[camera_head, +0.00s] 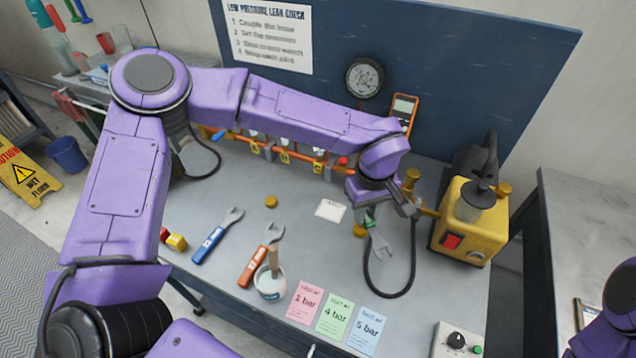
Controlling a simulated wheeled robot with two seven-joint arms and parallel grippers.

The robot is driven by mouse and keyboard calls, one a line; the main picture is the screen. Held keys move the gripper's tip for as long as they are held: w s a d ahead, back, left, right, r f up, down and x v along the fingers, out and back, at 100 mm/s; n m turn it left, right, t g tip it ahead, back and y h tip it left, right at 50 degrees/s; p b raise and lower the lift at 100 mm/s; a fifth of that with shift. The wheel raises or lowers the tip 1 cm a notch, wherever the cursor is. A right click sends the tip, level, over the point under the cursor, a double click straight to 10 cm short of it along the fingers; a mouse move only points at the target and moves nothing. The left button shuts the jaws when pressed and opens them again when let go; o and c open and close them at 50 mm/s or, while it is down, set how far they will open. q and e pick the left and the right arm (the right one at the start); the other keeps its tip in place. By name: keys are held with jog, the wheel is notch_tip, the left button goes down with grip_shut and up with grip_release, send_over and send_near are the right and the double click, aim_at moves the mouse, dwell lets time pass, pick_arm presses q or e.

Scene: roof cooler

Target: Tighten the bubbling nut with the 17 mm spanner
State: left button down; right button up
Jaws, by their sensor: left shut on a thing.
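My left gripper (372,211) is shut on a spanner with a green handle (370,221). Its grey open jaw (381,246) points down toward the bench. A blue-handled spanner (216,236) and an orange-handled spanner (261,254) lie on the bench to the left; I cannot read their sizes. A copper pipe (272,149) with several fittings and yellow tags runs along the back of the bench. My left arm covers part of it, and I cannot make out bubbles on any nut. My right gripper is out of view; only part of my right arm shows at the lower right.
A yellow pump unit (474,222) stands right of the gripper, with a black hose (412,258) looping on the bench. A pot with a brush (271,284) and three coloured cards (335,315) lie near the front edge. A gauge (364,78) hangs behind.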

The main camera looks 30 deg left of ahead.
pick_arm(q)
jog(key=a+f+n+p, duration=0.15)
jog(key=a+n, duration=0.55)
jog(key=n, duration=0.8)
jog(key=a+n+p, duration=0.2)
jog(key=a+n, duration=0.5)
jog(key=n, duration=0.8)
jog(key=shift+n, duration=0.5)
jog(key=shift+w+a+b, duration=0.15)
jog(key=shift+w+a, duration=0.1)
jog(key=shift+w, duration=0.45)
jog(key=shift+w+a+b, duration=0.1)
jog(key=shift+w+a, duration=0.1)
jog(key=shift+w, duration=0.45)
jog(key=shift+w+a+b, duration=0.15)
jog(key=shift+w+a, duration=0.1)
jog(key=shift+w, duration=0.45)
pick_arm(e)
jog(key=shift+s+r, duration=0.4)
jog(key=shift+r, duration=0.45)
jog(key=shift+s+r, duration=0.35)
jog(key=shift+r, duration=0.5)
pick_arm(q)
jog(key=shift+w+a, duration=0.2)
jog(key=shift+w, duration=0.3)
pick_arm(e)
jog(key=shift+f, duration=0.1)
pick_arm(q)
jog(key=shift+w+a, duration=0.15)
jog(key=shift+w, duration=0.25)
